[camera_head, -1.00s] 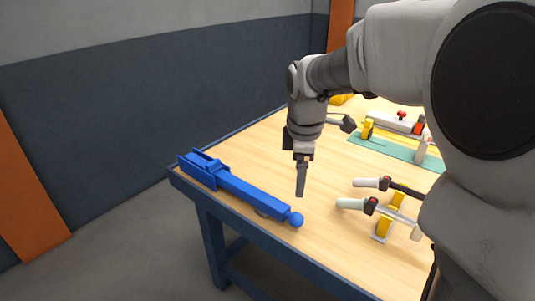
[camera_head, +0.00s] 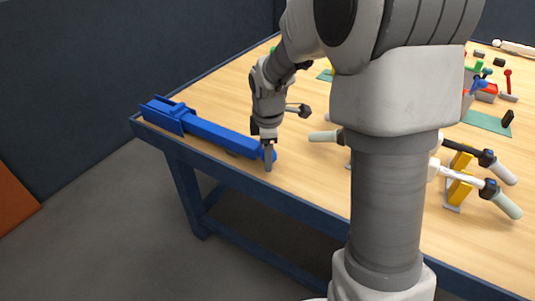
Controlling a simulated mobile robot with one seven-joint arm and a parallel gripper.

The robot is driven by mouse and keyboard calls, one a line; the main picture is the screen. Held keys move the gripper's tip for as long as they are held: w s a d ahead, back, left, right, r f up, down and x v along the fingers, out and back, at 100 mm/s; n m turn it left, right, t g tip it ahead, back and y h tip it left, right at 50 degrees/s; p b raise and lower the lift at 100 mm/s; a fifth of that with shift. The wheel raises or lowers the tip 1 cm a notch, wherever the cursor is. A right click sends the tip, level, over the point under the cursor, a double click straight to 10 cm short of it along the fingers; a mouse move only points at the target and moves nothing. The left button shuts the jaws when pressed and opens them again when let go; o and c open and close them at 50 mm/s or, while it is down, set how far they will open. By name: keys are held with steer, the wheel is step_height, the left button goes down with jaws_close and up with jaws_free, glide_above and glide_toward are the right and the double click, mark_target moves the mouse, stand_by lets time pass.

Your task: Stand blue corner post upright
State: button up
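The blue corner post (camera_head: 215,133) lies on its side along the left edge of the wooden table. Its wide bracket end is at the far left, and its round ball end is at the right. My gripper (camera_head: 268,166) points straight down at the ball end and partly covers it. The fingers show edge-on as one narrow shape, so their opening is hidden. I cannot tell whether they touch the post.
The workbench (camera_head: 310,185) has a dark blue edge. Yellow stands with grey-handled bars (camera_head: 475,180) are at the right. A green mat (camera_head: 490,122) with small red and blue parts lies farther back. Bare wood lies behind the post.

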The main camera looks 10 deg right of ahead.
steer(key=shift+f, duration=0.1)
steer(key=shift+c, duration=0.3)
jaws_close()
